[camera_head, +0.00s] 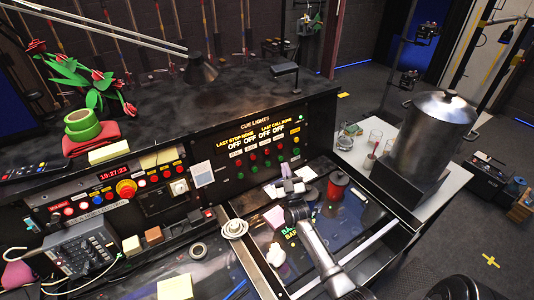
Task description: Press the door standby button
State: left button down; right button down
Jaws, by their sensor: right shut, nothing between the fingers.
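A console carries a panel marked "CUE LIGHTS" (262,140), with rows of small red and green buttons (254,158) under lit "OFF" readouts. The small labels are too fine to read, so I cannot tell which button is door standby. My right gripper (285,174) is shut and empty, in front of the panel's lower edge and below the button rows. I cannot tell whether it touches anything. A second panel (125,187) at the left has a red clock display and several coloured buttons. My left gripper is not in view.
A red cylinder (337,186) stands right of my right gripper. A small white object (276,255) lies on the desk. A large metal urn (437,135) stands on a side table at right.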

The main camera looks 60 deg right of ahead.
aim_at(267, 152)
jog(key=w+d+f+b, duration=0.1)
jog(key=w+d+b, duration=0.2)
jog(key=w+b, duration=0.4)
jog(key=shift+w+d+f+b, duration=0.2)
jog(key=shift+w+b, duration=0.15)
jog(key=shift+w, duration=0.15)
dwell(2.0)
jog(key=shift+w+d+b, duration=0.2)
jog(key=shift+w+b, duration=0.15)
jog(key=shift+w, duration=0.05)
